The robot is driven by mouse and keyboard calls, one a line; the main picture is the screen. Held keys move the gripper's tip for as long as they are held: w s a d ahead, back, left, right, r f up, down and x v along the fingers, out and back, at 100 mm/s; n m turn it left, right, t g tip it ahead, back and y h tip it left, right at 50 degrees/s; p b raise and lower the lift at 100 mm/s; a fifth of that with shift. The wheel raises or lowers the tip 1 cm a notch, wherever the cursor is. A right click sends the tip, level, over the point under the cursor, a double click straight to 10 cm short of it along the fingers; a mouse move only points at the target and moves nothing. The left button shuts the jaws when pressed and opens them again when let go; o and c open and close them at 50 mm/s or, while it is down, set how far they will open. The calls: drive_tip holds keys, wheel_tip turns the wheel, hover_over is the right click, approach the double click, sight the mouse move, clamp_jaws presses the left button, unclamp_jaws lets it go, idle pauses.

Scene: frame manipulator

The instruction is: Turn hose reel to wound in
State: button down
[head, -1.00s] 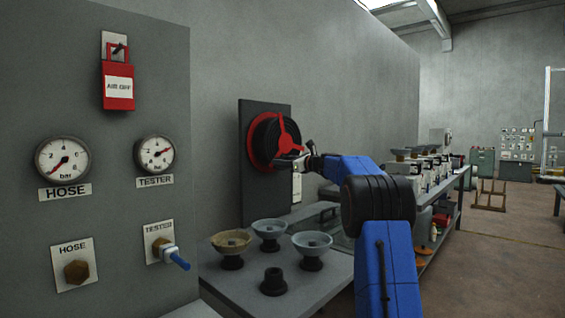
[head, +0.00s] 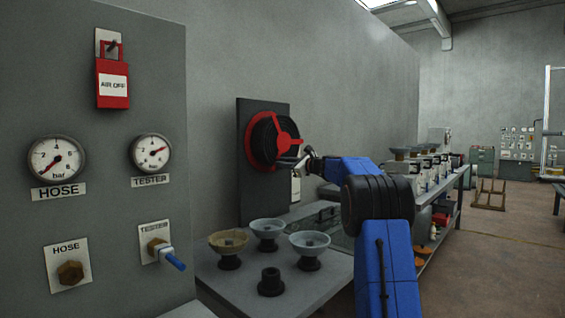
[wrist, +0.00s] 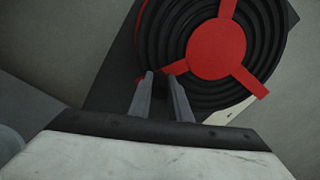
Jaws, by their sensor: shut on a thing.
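The hose reel (head: 283,141) is a black coiled drum with a red three-armed hub and a red rim, mounted on a dark board on the wall. In the wrist view the red hub (wrist: 215,50) and black coils fill the upper right. My gripper (head: 294,162) is at the lower part of the reel's face. In the wrist view my gripper (wrist: 162,76) has its fingertips on either side of the end of the lower-left red arm. It is shut on the hose reel there. The exact contact is partly hidden by the fingers.
A grey bench (head: 215,285) below the reel carries several bowl-shaped cups and a black fitting (head: 271,282). The gauge panel (head: 100,210) with a red AIR OFF tag (head: 112,88) stands close on the left. A shelved workbench (head: 445,190) stands to the right, with open floor beyond.

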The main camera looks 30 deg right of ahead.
drive_tip(key=d+f+n, duration=0.1)
drive_tip(key=d+n, duration=0.1)
drive_tip(key=n, duration=1.6)
approach(296, 141)
drive_tip(key=w+f, duration=0.1)
drive_tip(key=w+a+f, duration=0.1)
drive_tip(key=f, duration=0.1)
drive_tip(key=w+a+f, duration=0.1)
drive_tip(key=w+f, duration=0.1)
drive_tip(key=shift+a, duration=0.25)
drive_tip(key=r+n, duration=0.1)
drive_tip(key=d+r+n, duration=0.1)
drive_tip(key=n, duration=0.1)
drive_tip(key=shift+w+r, duration=0.1)
drive_tip(key=shift+r, duration=0.25)
drive_tip(key=shift+r+n, duration=1.1)
drive_tip(key=shift+n, duration=0.4)
drive_tip(key=c, duration=1.6)
unclamp_jaws()
drive_tip(key=shift+c, duration=0.2)
